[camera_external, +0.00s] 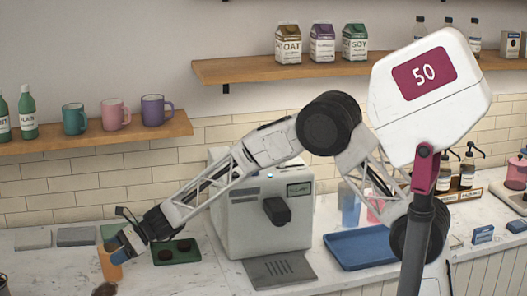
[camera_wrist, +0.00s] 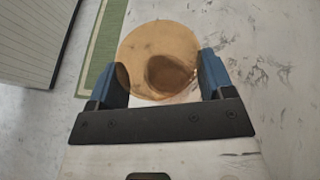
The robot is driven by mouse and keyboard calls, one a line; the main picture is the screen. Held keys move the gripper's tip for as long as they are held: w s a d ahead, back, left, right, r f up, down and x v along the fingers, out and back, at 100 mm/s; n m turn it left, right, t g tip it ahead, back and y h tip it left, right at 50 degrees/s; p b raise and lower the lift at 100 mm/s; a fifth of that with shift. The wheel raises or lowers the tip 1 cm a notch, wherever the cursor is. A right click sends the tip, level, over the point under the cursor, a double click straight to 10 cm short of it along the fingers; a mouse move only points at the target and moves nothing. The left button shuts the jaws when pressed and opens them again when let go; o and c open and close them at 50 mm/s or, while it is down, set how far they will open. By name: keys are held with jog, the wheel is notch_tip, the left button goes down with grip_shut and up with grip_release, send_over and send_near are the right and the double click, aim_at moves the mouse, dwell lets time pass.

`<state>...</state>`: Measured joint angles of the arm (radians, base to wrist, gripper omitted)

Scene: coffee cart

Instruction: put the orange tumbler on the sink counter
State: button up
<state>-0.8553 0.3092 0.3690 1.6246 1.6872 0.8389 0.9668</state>
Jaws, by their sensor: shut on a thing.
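The orange tumbler (camera_external: 110,268) is at the lower left of the external view, beneath my gripper (camera_external: 118,245). In the wrist view, the translucent orange tumbler (camera_wrist: 150,40) is seen from above, between the two blue fingertips of my gripper (camera_wrist: 160,78). My gripper is shut on it. A darker patch shows inside its round outline. I cannot tell whether its base touches the white marbled counter (camera_external: 45,265). I cannot tell which part of the counter is the sink counter, as no sink basin is clearly visible.
A dark green tray (camera_external: 160,257) with brown round items lies right of the tumbler. A grey coffee machine (camera_external: 265,228) and a blue tray (camera_external: 350,258) stand farther right. Grey blocks (camera_external: 77,236) lie at the back left. A mug shelf (camera_external: 95,139) hangs above.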

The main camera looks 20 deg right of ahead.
jog(key=shift+w+a, duration=0.5)
jog(key=shift+a, duration=0.2)
jog(key=shift+f, duration=0.1)
jog(key=shift+f, duration=1.75)
jog(key=shift+f, duration=0.15)
jog(key=o, duration=1)
jog(key=shift+o, duration=0.2)
